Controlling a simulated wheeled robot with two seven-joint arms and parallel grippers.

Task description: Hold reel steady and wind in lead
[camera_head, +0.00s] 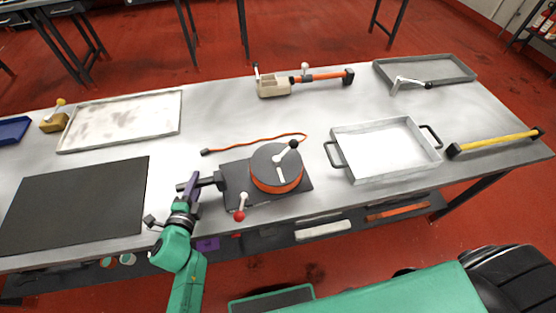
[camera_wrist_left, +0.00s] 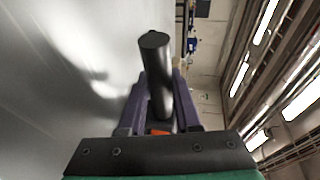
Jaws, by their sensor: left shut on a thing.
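The reel (camera_head: 270,165) has a dark round top, and orange lead is wound around its drum. It stands on a dark base plate (camera_head: 300,196) near the table's front edge. A pale crank (camera_head: 282,156) with a black knob lies across its top. The loose orange lead (camera_head: 265,139) trails behind the reel to a dark end piece (camera_head: 206,152) on the left. My left gripper (camera_head: 203,182), with purple fingers, is shut on a black bar handle at the base's left side. The handle (camera_wrist_left: 156,75) stands between the fingers in the left wrist view. My right gripper is not visible.
A yellow bar (camera_head: 495,143) lies far right.

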